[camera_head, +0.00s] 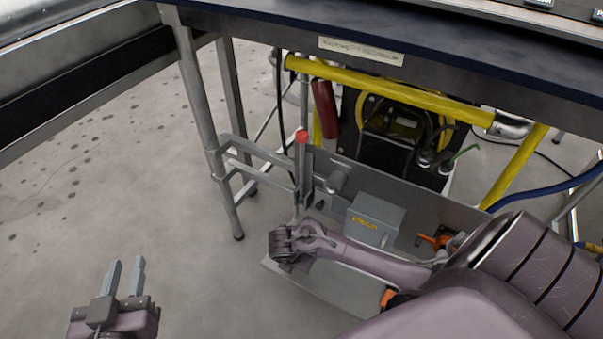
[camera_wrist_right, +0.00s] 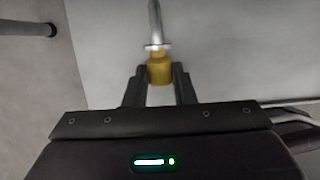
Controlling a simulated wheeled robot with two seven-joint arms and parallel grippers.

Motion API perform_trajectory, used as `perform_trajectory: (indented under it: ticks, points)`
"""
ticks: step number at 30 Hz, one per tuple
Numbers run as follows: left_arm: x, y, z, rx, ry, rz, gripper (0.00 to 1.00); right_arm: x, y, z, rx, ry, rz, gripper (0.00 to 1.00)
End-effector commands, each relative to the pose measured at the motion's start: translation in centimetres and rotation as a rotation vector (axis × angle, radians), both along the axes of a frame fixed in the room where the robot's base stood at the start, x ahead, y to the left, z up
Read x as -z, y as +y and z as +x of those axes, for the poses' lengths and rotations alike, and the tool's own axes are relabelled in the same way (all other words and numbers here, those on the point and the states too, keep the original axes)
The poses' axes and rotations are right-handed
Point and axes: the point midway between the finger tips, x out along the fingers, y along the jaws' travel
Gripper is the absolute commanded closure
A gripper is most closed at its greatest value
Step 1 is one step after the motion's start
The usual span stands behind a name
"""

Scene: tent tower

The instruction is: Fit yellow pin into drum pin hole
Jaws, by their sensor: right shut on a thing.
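In the right wrist view the yellow pin (camera_wrist_right: 159,72) has a yellow block-like head and a bright metal shaft that points away from the gripper. My right gripper (camera_wrist_right: 160,84) is shut on the yellow head, with one dark finger on each side. In the head view my right arm reaches in from the right to beside the metal stand; its fingers and the pin cannot be made out there. I cannot pick out the drum or its pin hole with certainty in either view. My left gripper (camera_head: 124,277) is open and empty over the floor at the lower left.
A grey box with a yellow label (camera_head: 374,218) sits on a grey metal tray (camera_head: 440,196). A red-topped upright lever (camera_head: 302,138), a short grey cylinder (camera_head: 338,179) and yellow tubes (camera_head: 395,88) crowd the space beneath the dark tabletop (camera_head: 290,17).

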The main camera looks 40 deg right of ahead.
Motion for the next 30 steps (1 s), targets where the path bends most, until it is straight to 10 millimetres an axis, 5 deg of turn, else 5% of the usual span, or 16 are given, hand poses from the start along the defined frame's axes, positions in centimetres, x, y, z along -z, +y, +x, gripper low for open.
perform_trajectory:
  ticks: [30]
  points:
    - [-5.0, 0.0, 0.0, 0.0, 0.001, 0.0, 0.74, -4.3, 0.0, 0.0, 0.001, 0.0, 0.0, 1.0]
